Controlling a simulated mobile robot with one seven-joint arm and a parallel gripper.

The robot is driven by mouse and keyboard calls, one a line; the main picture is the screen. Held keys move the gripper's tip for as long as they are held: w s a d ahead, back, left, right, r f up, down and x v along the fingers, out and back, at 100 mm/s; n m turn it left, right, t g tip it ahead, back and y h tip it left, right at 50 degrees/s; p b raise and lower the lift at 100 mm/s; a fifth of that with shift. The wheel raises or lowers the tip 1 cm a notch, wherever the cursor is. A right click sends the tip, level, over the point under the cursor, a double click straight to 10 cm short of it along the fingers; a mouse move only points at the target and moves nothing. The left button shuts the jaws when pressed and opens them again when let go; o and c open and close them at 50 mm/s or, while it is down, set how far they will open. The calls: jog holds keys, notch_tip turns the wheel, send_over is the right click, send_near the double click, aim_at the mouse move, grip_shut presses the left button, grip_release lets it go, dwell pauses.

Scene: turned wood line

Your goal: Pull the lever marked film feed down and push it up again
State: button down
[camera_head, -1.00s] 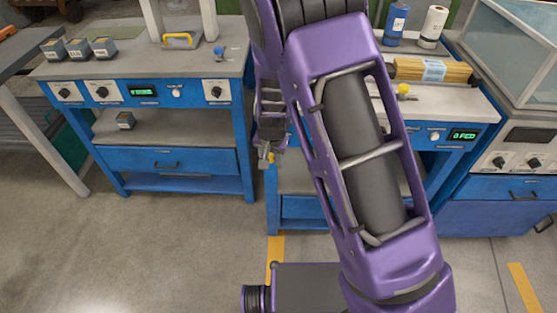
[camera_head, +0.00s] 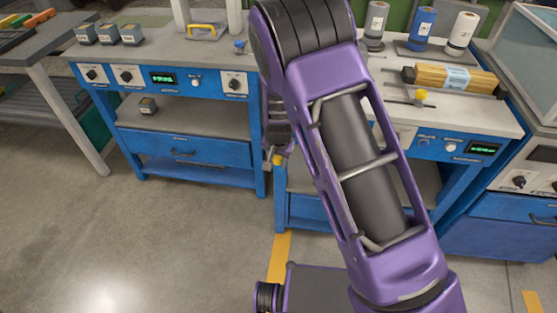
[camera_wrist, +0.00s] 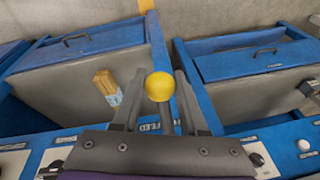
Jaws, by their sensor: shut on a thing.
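The film feed lever ends in a yellow ball (camera_wrist: 160,86) on a thin stem. In the wrist view my gripper (camera_wrist: 160,98) has one dark finger on each side of the stem, just below the ball, and is shut on it. A blue panel label behind the fingers is mostly hidden; a few letters that look like FEED show. In the head view my gripper (camera_head: 277,150) is at the left front edge of the right workstation, mostly hidden by my arm. A yellow spot, likely the ball, shows there.
The left workstation (camera_head: 190,153) has a lit display and knobs. A blue-tipped lever (camera_head: 240,44) stands on it. On the right workstation are a wood bundle (camera_head: 455,79), another yellow ball (camera_head: 421,95) and spools (camera_head: 421,27). Floor in front is clear.

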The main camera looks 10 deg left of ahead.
jog(key=shift+w+d+f, duration=0.15)
dwell(0.3)
jog(key=shift+c, duration=2.3)
grip_release()
jog(key=shift+r, duration=0.2)
jog(key=a+p+v, duration=0.1)
jog(key=p+v, duration=0.2)
jog(key=v, duration=1.4)
jog(key=shift+d, duration=0.35)
jog(key=shift+w, duration=0.15)
